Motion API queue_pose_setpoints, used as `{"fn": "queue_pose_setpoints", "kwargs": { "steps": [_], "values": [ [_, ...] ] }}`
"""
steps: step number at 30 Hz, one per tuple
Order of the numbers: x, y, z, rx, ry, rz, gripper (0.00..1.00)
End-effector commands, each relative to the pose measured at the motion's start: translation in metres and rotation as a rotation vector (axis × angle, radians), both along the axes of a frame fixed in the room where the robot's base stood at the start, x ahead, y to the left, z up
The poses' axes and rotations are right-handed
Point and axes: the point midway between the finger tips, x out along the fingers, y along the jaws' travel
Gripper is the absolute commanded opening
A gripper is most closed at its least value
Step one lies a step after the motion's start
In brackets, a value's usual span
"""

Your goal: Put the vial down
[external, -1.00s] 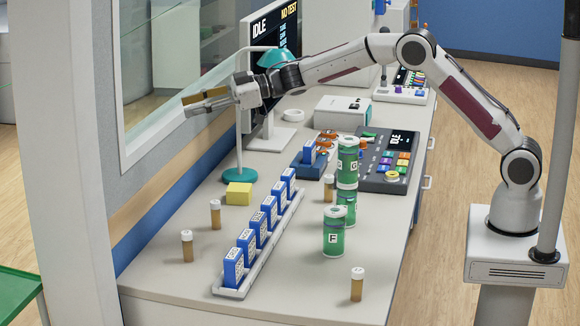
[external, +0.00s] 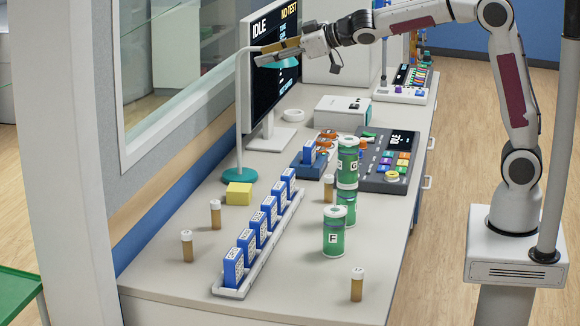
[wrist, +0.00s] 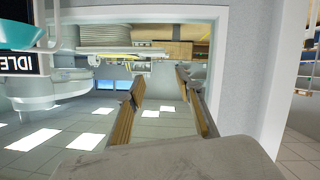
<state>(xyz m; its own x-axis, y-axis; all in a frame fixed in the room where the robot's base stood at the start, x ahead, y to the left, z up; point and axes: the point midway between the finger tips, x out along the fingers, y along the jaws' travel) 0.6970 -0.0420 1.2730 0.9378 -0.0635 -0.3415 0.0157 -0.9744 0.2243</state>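Several amber vials with white caps stand upright on the counter: one at the front left (external: 187,247), one behind it (external: 215,215), one at the front right (external: 357,286) and one beside the green canisters (external: 328,189). My gripper (external: 262,53) is high above the counter, in front of the monitor and far from these vials. In the wrist view (wrist: 160,88) its two fingers with brown pads stand apart, with nothing between them. No vial shows in the wrist view.
A row of blue boxes in a white rack (external: 233,292) runs along the counter. Green canisters (external: 334,238) stand right of it. A lamp (external: 239,175) and the monitor (external: 270,80) rise near my gripper. Bare counter (external: 285,285) lies between rack and front-right vial.

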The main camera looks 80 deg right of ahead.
Motion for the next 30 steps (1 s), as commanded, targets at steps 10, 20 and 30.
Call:
{"fn": "queue_pose_setpoints", "kwargs": {
  "steps": [10,20,30],
  "values": [
    [-0.099,-0.015,-0.007,0.023,0.131,-0.112,0.35],
    [-0.199,-0.015,-0.036,0.063,0.284,-0.172,0.35],
    [-0.307,-0.001,-0.081,0.118,0.461,-0.181,0.35]
  ]
}}
